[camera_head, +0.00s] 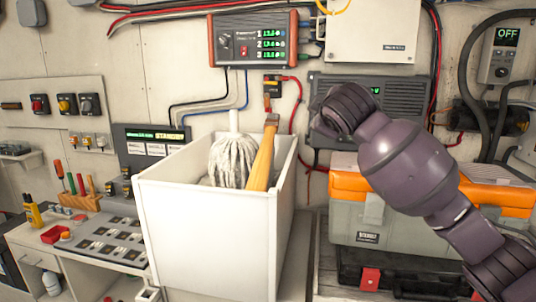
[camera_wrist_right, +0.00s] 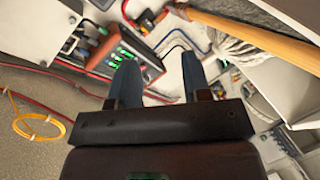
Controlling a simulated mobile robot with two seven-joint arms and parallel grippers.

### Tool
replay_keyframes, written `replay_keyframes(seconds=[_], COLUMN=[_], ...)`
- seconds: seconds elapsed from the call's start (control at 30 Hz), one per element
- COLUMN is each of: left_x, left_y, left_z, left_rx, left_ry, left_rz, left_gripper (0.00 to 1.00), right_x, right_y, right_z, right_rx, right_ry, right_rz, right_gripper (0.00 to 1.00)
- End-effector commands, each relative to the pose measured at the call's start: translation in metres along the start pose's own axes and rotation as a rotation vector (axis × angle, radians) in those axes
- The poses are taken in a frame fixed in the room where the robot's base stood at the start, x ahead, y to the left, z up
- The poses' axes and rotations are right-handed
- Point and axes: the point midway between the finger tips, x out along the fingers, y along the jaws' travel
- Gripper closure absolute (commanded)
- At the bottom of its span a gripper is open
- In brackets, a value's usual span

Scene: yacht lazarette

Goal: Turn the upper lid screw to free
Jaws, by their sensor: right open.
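A white lidded box (camera_head: 372,28) is fixed high on the wall, right of a charger with green numbers (camera_head: 253,40). My left gripper is in neither view.
A white open bin (camera_head: 205,235) holds a mop head (camera_head: 232,160) and a wooden-handled tool (camera_head: 262,158), close to my right wrist. A grey and orange toolbox (camera_head: 352,215) stands under my right arm. Cables hang along the wall.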

Motion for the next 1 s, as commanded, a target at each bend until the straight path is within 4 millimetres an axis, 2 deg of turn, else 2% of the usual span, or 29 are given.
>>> replay_keyframes(seconds=[0.03, 0.2, 0.47, 0.6, 0.77, 1.0], left_x=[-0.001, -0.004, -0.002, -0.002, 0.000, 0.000], left_y=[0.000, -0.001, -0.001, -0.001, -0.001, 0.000], left_z=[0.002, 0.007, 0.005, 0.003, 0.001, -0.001], left_rx=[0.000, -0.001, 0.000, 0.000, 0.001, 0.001], left_ry=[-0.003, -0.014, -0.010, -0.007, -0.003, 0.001], left_rz=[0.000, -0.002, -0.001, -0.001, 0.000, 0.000], left_gripper=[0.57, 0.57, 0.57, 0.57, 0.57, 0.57], right_x=[0.008, 0.024, 0.025, 0.015, -0.004, -0.048], right_y=[-0.025, -0.092, -0.192, -0.243, -0.298, -0.372], right_z=[0.016, 0.061, 0.131, 0.169, 0.212, 0.273], right_rx=[0.025, 0.119, 0.279, 0.372, 0.481, 0.642], right_ry=[0.002, 0.017, 0.018, 0.008, -0.012, -0.062], right_rz=[-0.029, -0.094, -0.175, -0.206, -0.230, -0.241], right_gripper=[0.56, 0.56, 0.56, 0.56, 0.56, 0.56])
